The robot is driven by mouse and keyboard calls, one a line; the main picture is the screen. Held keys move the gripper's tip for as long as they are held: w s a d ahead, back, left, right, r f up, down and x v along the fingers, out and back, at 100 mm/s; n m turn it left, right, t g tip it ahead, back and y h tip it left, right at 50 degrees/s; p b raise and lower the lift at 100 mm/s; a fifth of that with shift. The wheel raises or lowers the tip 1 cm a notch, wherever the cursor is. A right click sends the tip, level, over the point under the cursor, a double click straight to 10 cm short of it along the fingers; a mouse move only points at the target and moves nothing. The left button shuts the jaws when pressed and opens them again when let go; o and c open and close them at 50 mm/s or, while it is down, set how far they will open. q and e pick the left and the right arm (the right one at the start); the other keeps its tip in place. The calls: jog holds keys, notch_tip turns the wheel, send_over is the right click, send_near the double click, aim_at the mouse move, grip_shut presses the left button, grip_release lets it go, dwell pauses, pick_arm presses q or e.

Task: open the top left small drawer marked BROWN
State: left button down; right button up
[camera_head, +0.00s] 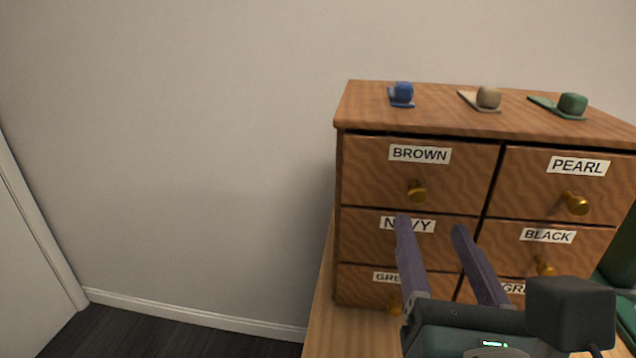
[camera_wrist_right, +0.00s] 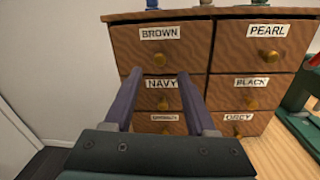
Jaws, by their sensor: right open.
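The drawer marked BROWN (camera_head: 365,170) is the top left small drawer of a wooden chest and looks shut, with a round brass knob (camera_head: 417,191) below its label. It also shows in the right wrist view, with its knob (camera_wrist_right: 159,60). My right gripper (camera_head: 430,222) is open and empty, its two purple fingers pointing toward the chest. In the head view its fingertips lie over the NAVY drawer (camera_head: 360,232), below the BROWN knob. The NAVY knob is hidden there but shows between the fingers in the right wrist view (camera_wrist_right: 163,103). My left gripper is not in view.
Drawers marked PEARL (camera_head: 530,185), BLACK (camera_head: 500,238) and others, each with a brass knob, sit around it. Blue (camera_head: 402,93), beige (camera_head: 487,98) and green (camera_head: 572,104) items rest on the chest top. The space left of the chest is free up to the wall.

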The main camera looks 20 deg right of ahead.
aim_at(419, 197)
jog(key=x, duration=0.7)
jog(key=shift+c, duration=0.3)
grip_shut()
dwell(1.0)
